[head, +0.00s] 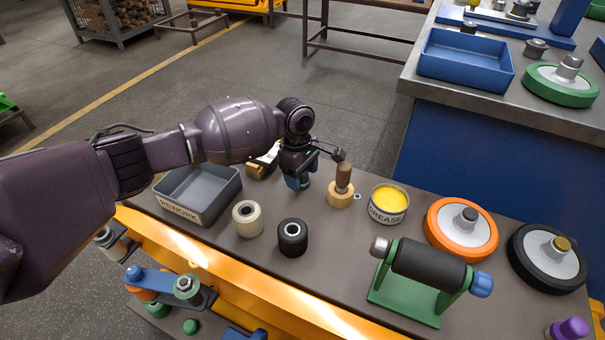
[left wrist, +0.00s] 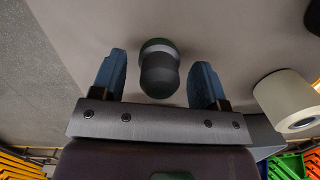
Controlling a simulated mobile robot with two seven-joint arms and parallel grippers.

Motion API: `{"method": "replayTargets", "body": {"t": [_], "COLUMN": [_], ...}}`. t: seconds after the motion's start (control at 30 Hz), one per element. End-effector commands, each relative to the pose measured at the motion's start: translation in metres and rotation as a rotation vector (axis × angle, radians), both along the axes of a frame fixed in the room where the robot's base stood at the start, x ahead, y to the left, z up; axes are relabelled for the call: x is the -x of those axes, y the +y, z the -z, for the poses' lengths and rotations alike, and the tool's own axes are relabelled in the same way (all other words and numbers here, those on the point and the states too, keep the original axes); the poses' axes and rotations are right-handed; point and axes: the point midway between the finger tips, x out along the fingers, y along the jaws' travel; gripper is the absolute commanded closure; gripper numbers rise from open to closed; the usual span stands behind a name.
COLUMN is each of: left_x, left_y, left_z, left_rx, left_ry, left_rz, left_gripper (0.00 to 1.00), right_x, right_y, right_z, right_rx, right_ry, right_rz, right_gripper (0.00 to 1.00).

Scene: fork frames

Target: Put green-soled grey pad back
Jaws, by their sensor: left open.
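The grey pad (left wrist: 159,78) shows in the left wrist view as a dark grey rounded body with a green edge at its far end. It stands on the grey-brown bench top (left wrist: 235,40). My left gripper (left wrist: 160,63) is open, with one blue finger on each side of the pad and visible gaps between. In the head view my left gripper (head: 297,182) points down at the bench behind the black roller, and it hides the pad there. My right gripper is not in view.
A grey REWORK tray (head: 215,192) stands left of the gripper. A cream roller (head: 248,218) and a black roller (head: 292,237) stand in front. A wooden-handled tool (head: 343,185), a GREASE tin (head: 388,203) and a green roller stand (head: 400,300) are to the right.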

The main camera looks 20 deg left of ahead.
Motion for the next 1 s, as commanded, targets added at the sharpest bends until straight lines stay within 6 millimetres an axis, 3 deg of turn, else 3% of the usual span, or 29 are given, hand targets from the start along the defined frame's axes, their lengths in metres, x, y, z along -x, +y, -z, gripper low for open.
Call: {"method": "replayTargets", "body": {"t": [0.03, 0.17, 0.5, 1.0], "left_x": [0.002, -0.003, 0.005, 0.005], "left_y": [0.001, 0.003, 0.009, 0.013], "left_z": [0.010, -0.036, -0.088, -0.113], "left_rx": [-0.003, 0.001, 0.001, 0.000], "left_ry": [0.009, -0.012, -0.010, -0.004], "left_rz": [0.002, -0.001, 0.000, 0.001], "left_gripper": [0.32, 0.32, 0.32, 0.32], "right_x": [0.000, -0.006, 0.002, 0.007], "right_y": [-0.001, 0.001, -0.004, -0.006], "right_z": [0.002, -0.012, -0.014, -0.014], "right_rx": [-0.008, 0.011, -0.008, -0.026], "right_ry": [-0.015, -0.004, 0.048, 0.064], "right_rz": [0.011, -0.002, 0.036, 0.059], "right_gripper": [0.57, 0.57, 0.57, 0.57]}}
